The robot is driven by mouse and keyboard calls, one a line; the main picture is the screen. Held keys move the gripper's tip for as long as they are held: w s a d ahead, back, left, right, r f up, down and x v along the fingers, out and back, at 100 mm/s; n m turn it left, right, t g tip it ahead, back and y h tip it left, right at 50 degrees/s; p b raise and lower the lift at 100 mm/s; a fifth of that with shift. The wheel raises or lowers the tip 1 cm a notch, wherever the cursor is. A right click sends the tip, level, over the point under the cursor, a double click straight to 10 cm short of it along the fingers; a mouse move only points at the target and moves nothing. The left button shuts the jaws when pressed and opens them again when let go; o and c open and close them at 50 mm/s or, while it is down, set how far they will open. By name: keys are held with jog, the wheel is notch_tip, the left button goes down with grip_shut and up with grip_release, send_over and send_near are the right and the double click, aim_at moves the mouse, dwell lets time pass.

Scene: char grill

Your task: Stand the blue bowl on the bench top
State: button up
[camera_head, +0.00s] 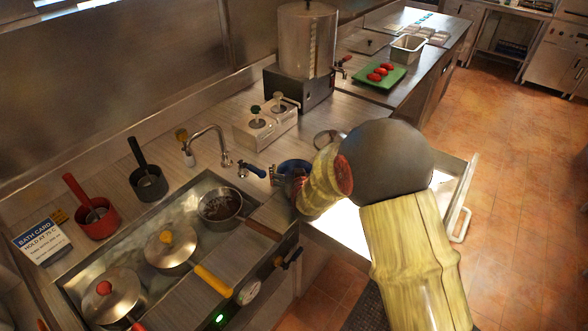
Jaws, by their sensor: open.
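My gripper (290,173) is at the end of my arm, low over the bench edge left of the open drawer. The bench top (215,118) is grey with a wood-like grain.
A water bath (185,285) with several lidded or open pans is at the left. A red pot (97,222) and black pot (150,186) stand behind it. A tap (207,133), twin-pump dispenser (265,126) and steel urn (306,45) line the bench. A green board (376,77) is beyond.

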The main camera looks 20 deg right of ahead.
jog(key=shift+r, duration=0.25)
jog(key=p+v, duration=0.2)
jog(key=v, duration=0.9)
jog(key=shift+s+r+p, duration=0.15)
jog(key=shift+s+p, duration=0.1)
jog(key=shift+p, duration=0.1)
jog(key=s+a+r+n+g+y, duration=0.1)
jog(key=s+a+r+g, duration=0.15)
jog(key=s+r, duration=0.55)
jog(key=s+a+r+n+g+y, duration=0.1)
jog(key=s+r+g+y, duration=0.15)
jog(key=s+r, duration=0.5)
jog(key=s+d+r+g+h, duration=0.1)
jog(key=s+g, duration=0.1)
jog(key=s, duration=1.3)
jog(key=shift+s+d+g, duration=0.2)
jog(key=shift+s+g, duration=0.15)
jog(key=shift+g, duration=0.05)
jog(key=shift+d+r, duration=0.1)
jog(key=shift+r, duration=0.05)
